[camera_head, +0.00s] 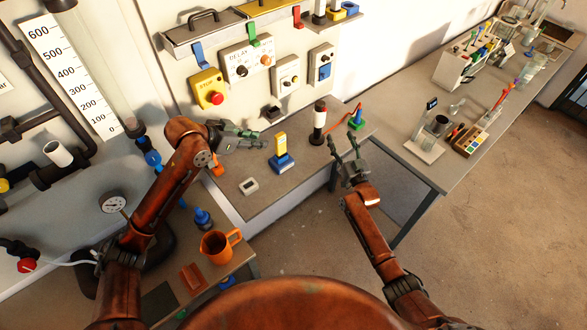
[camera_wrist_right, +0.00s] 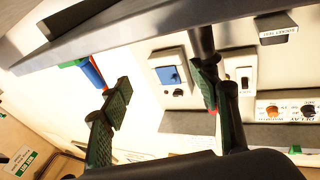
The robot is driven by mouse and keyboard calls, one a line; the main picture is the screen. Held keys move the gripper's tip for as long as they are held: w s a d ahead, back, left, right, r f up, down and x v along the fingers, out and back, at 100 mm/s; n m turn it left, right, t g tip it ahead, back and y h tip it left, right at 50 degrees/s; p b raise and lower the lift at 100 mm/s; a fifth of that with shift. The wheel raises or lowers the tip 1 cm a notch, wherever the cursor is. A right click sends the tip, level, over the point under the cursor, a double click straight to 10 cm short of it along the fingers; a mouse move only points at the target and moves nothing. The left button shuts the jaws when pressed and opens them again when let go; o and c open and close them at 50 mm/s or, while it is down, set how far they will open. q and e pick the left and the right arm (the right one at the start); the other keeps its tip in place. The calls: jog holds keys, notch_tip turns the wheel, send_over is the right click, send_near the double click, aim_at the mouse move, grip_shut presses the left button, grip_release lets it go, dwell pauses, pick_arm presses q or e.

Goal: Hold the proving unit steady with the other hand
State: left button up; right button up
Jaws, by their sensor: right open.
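A blue block with a yellow upright part (camera_head: 281,155) stands on the bench and may be the proving unit; no label on it is readable. My left gripper (camera_head: 261,140) is just left of it, open and apart from it, with nothing seen between its fingers. My right gripper (camera_head: 344,142) is open and empty near the bench's right end, right of the block. Its two spread fingers also show in the right wrist view (camera_wrist_right: 165,92). A black and white cylinder (camera_head: 319,122) and a green and blue piece with a red lead (camera_head: 355,119) stand behind the right gripper.
A small white device (camera_head: 248,186) lies at the bench front. The wall panel carries a yellow stop box (camera_head: 209,89) and a grey delay box (camera_head: 247,61). An orange mug (camera_head: 219,245) stands on the lower left bench. A side bench (camera_head: 408,150) extends right.

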aim_at(284, 159)
jog(key=s+a+n+y, duration=0.1)
jog(key=a, duration=0.2)
jog(key=s+a+n+g+y, duration=0.1)
jog(key=s+a, duration=0.1)
jog(key=a, duration=0.1)
jog(key=s+a+y, duration=0.1)
jog(key=a, duration=0.2)
jog(key=shift+s+a+f+n+g, duration=0.1)
jog(key=shift+s+n+g, duration=0.15)
jog(key=shift+n+g, duration=0.15)
jog(key=s+a+n+g+y, duration=0.1)
jog(key=s+a, duration=0.1)
jog(key=a, duration=0.1)
jog(key=s+a+n+g+y, duration=0.1)
jog(key=s+a, duration=0.2)
jog(key=s+a+g, duration=0.1)
jog(key=s+a, duration=0.1)
jog(key=a, duration=0.2)
jog(key=shift+s+f+n+y, duration=0.2)
jog(key=shift+s+n+y, duration=0.1)
jog(key=shift+n+y, duration=0.1)
jog(key=shift+a, duration=0.3)
jog(key=x, duration=0.7)
jog(key=shift+w+f, duration=0.1)
jog(key=shift+w, duration=0.05)
jog(key=c, duration=1.5)
